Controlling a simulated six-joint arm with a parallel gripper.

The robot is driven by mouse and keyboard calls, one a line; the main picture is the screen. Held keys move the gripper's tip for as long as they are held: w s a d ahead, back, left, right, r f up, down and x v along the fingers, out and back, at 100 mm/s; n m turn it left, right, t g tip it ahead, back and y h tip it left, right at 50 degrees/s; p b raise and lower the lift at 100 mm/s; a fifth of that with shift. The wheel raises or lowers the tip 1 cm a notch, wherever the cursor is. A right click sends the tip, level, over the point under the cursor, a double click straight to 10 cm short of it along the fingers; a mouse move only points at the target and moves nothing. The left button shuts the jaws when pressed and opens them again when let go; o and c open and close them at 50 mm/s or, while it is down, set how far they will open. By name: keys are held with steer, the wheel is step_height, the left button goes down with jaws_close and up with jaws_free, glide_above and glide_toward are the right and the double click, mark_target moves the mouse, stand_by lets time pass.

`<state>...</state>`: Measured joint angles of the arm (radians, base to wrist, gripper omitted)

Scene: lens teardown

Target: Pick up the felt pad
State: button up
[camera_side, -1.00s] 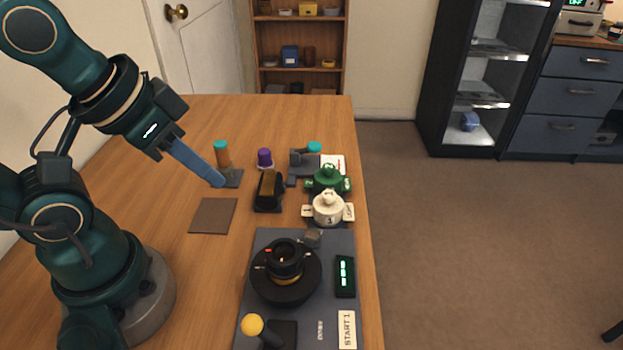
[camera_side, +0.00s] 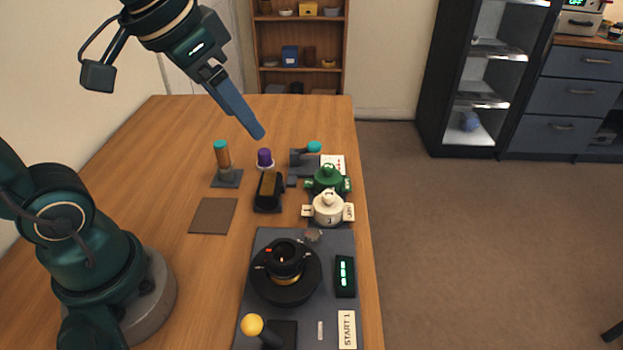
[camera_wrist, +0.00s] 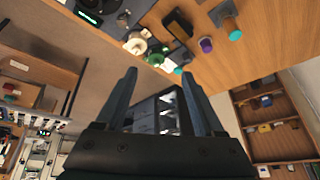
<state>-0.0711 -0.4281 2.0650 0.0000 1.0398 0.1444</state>
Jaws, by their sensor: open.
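A flat brown square (camera_side: 213,216) lies on the wooden table in the side view, left of the dark work mat. It looks like the felt pad, but I cannot confirm the material. Nothing covers it. My gripper (camera_side: 256,132) is raised above the far part of the table, well away from the brown square and to its upper right. In the wrist view my gripper (camera_wrist: 160,73) has its two fingers apart with nothing between them. The brown square does not show in the wrist view.
A teal-capped orange cylinder (camera_side: 222,157) stands on a grey base. A purple-topped piece (camera_side: 264,158), a black block with a tan top (camera_side: 268,190), and green (camera_side: 327,180) and white (camera_side: 328,208) knobbed pieces stand right. A black lens assembly (camera_side: 286,283) sits on the mat.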

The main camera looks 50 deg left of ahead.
steer(key=w+a+g, duration=0.1)
steer(key=w+a, duration=0.3)
steer(key=w, duration=0.3)
steer(key=n+g, duration=0.2)
steer(key=g, duration=0.1)
glide_above(264, 151)
steer(key=w+d, duration=0.1)
steer(key=d, duration=0.1)
step_height(264, 151, down, 11)
steer(key=shift+n+g, duration=0.3)
steer(key=shift+g, duration=0.4)
steer(key=f, duration=0.1)
steer(key=a+f, duration=0.1)
steer(key=s+f, duration=0.1)
steer(key=f, duration=0.1)
steer(key=shift+a, duration=0.4)
steer(key=shift+a+f, duration=0.1)
steer(key=shift+f, duration=2.4)
jaws_close()
